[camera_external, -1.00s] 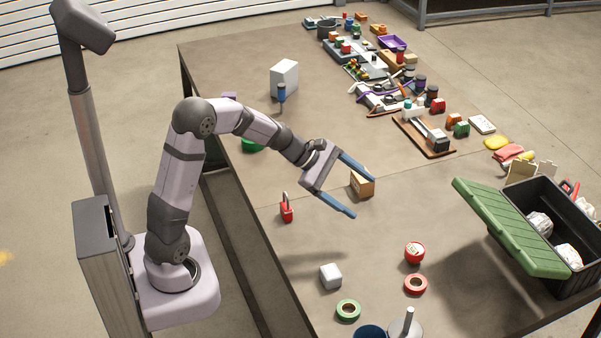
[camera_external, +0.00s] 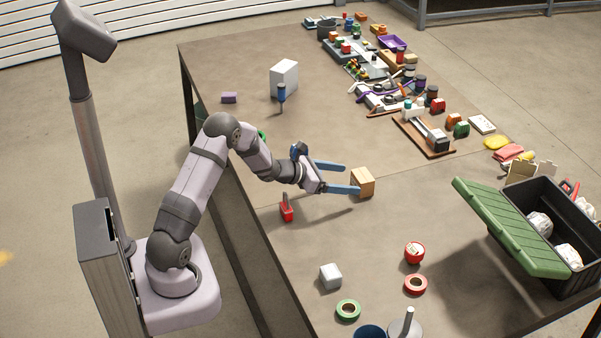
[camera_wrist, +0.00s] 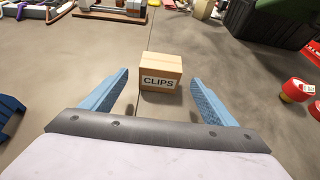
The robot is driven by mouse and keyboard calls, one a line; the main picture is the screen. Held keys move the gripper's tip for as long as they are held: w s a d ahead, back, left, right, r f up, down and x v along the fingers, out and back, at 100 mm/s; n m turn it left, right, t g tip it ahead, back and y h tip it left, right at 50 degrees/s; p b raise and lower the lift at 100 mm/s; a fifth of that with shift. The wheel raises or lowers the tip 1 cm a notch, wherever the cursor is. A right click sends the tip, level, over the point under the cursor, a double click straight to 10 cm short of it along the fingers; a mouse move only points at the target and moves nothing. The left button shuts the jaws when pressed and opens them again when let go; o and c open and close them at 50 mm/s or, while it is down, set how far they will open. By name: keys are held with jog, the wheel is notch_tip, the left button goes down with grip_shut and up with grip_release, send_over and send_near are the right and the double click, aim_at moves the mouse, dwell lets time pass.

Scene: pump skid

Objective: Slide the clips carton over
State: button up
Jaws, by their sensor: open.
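The clips carton (camera_external: 363,182) is a small tan cardboard box standing on the table. In the wrist view the carton (camera_wrist: 161,70) shows a white label reading CLIPS on the side facing me. My gripper (camera_external: 346,178) is low over the table, with its blue fingers pointing at the carton. In the wrist view the gripper (camera_wrist: 160,92) is open and empty. The carton stands just ahead of the fingertips, roughly centred between them. I cannot tell whether a fingertip touches it.
A red padlock-like item (camera_external: 287,210) stands close to my wrist. A white block (camera_external: 330,276), a red tape roll (camera_external: 415,285) and a green tape roll (camera_external: 348,310) lie nearer the front. A black crate with a green lid (camera_external: 515,228) stands at right. Table around the carton is clear.

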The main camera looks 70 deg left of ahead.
aim_at(355, 180)
dwell(0.4)
jog(key=shift+p+x, duration=0.9)
jog(key=shift+x, duration=2.8)
jog(key=shift+s, duration=0.1)
jog(key=shift+d, duration=0.1)
jog(key=c, duration=1.2)
